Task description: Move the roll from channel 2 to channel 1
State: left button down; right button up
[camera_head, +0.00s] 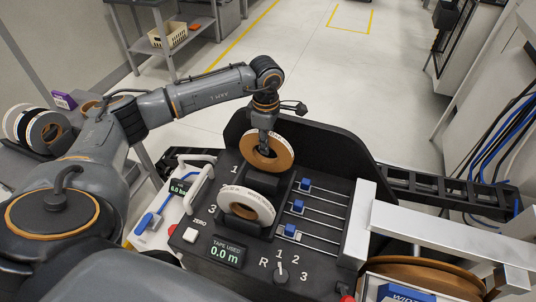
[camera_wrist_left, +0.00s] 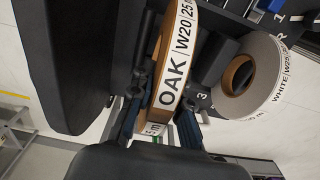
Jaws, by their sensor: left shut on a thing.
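My left gripper (camera_head: 266,148) points down and is shut on the oak roll (camera_head: 284,153) at the back of the black machine panel. In the left wrist view the oak roll (camera_wrist_left: 178,60), a brown ring with a white band reading "OAK W20", stands between the dark fingers (camera_wrist_left: 160,125). The roll is upright near the printed "1", behind a dark holder (camera_head: 263,181). I cannot tell whether it is seated or just above the channel. The "2" channel mark is not readable. My right gripper is not in view.
A white roll (camera_head: 246,203) stands in front, beside the printed "3"; it also shows in the left wrist view (camera_wrist_left: 253,80). Blue sliders (camera_head: 299,206) lie to the right, with a display (camera_head: 222,252) in front. A tall black guard (camera_head: 335,160) rises behind. More rolls (camera_head: 45,128) stand far left.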

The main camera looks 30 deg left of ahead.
aim_at(267, 160)
pick_arm(q)
jog(key=shift+f, duration=0.65)
jog(key=f+p, duration=0.1)
jog(key=f, duration=0.2)
jog(key=shift+w+f, duration=0.15)
jog(key=shift+w, duration=0.05)
jog(key=shift+f, duration=0.1)
jog(key=shift+f+b, duration=0.45)
jog(key=c, duration=1.3)
grip_release()
jog(key=shift+s+r, duration=0.1)
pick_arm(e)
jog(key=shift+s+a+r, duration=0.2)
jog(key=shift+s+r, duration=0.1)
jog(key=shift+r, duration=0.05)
